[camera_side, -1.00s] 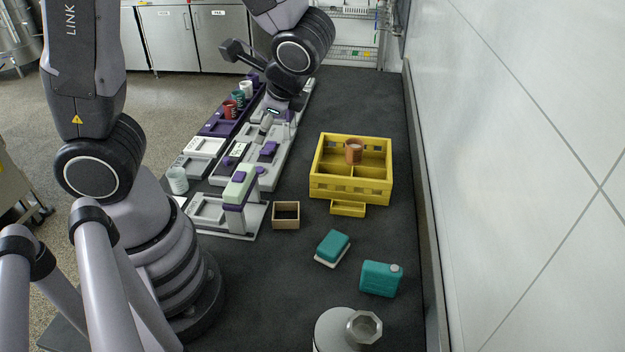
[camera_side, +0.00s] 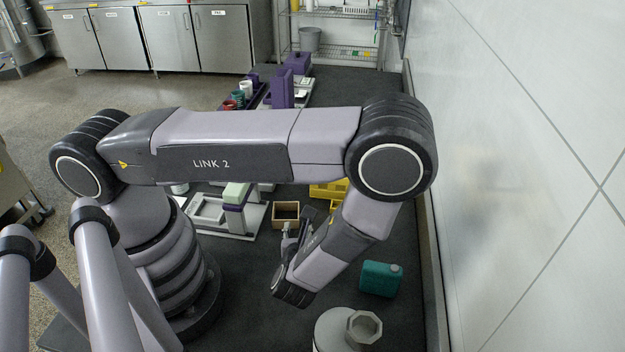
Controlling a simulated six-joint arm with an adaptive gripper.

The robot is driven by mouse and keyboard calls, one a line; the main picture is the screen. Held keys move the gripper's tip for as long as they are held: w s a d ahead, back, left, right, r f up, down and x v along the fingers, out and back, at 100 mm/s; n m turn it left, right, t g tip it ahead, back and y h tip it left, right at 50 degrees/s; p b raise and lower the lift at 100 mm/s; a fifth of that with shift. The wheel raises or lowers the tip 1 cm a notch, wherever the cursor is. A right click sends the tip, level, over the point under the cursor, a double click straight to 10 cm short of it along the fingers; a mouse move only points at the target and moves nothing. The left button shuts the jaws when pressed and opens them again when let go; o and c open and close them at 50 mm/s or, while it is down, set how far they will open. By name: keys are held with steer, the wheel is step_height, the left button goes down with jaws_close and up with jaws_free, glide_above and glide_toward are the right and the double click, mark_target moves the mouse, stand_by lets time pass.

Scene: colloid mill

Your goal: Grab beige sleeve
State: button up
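The beige sleeve (camera_side: 286,211) is a small, square, hollow tan piece standing on the dark bench, just right of a grey and green station. Its open top and front wall show below my arm's long link. My gripper (camera_side: 290,236) is low, close to the front of the sleeve in the picture. The fingers are small and partly hidden by my own wrist, so I cannot tell whether they are open or shut, or whether they touch the sleeve.
A grey station with a green top (camera_side: 237,194) stands left of the sleeve. A teal canister (camera_side: 381,279) and a pale vessel with an octagonal funnel (camera_side: 364,327) are at front right. The wall (camera_side: 530,150) bounds the right.

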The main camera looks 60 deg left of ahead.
steer(key=x, duration=1)
steer(key=shift+w+a, duration=0.1)
steer(key=shift+a, duration=0.05)
jaws_close()
